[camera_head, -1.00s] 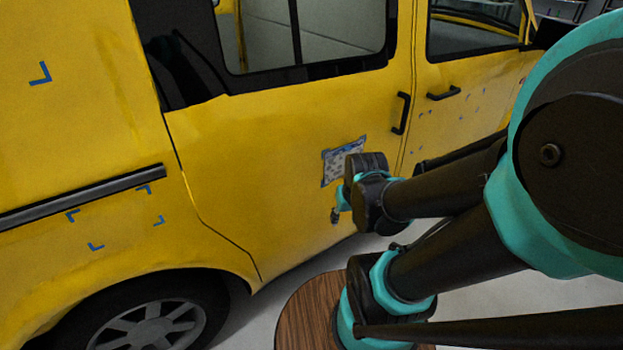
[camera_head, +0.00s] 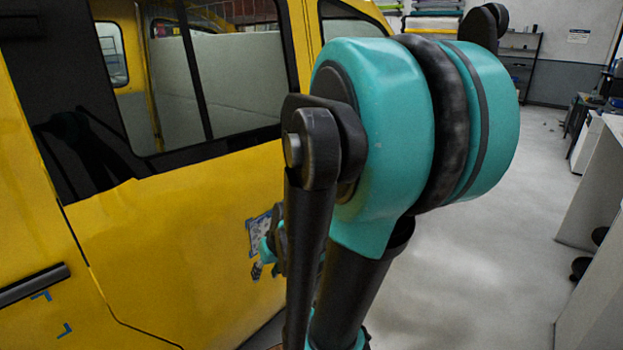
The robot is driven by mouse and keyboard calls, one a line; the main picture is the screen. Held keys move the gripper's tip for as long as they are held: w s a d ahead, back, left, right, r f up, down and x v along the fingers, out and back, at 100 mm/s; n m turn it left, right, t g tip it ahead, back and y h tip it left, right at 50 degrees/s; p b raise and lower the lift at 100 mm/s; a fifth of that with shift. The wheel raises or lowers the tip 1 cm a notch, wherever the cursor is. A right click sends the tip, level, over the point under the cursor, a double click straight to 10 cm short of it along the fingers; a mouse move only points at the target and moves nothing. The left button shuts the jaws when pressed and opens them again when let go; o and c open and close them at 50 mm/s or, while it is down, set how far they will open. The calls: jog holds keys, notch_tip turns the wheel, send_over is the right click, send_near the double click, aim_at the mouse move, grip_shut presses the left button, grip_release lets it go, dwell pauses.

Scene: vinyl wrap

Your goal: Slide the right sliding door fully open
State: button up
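The yellow sliding door (camera_head: 170,240) of the van fills the left and middle of the view, with a large window (camera_head: 215,85) in its upper part. It looks shut, with a thin seam along its left edge. A patterned patch (camera_head: 260,229) is on the door's lower right. My gripper (camera_head: 257,271) shows only as a small dark shape just below the patch, close to the door. I cannot tell whether it touches the door or whether its fingers are open. My arm hides the door's handle and much of its right edge.
A dark rail (camera_head: 32,285) runs along the van's side left of the door. Grey floor (camera_head: 480,220) is clear to the right of my arm. White counters (camera_head: 595,205) stand at the far right, and a shelf rack (camera_head: 522,60) at the back.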

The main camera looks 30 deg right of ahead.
jog(key=w+d+r+n+t+y, duration=0.1)
jog(key=w+d+r+t+y, duration=0.15)
jog(key=w+d, duration=0.5)
jog(key=w+d+r+t+y, duration=0.1)
jog(key=w+d+r+t, duration=0.25)
jog(key=w+d, duration=0.4)
jog(key=d+r+n+t+h, duration=0.1)
jog(key=d+r+t, duration=0.25)
jog(key=d, duration=0.75)
jog(key=d+r+t+h, duration=0.15)
jog(key=d+t, duration=0.25)
jog(key=d, duration=0.8)
jog(key=shift+g+y, duration=0.25)
jog(key=shift+y, duration=0.25)
jog(key=x, duration=1.7)
jog(key=shift+a+r, duration=0.1)
jog(key=shift+a, duration=0.1)
jog(key=shift+c, duration=0.3)
grip_shut()
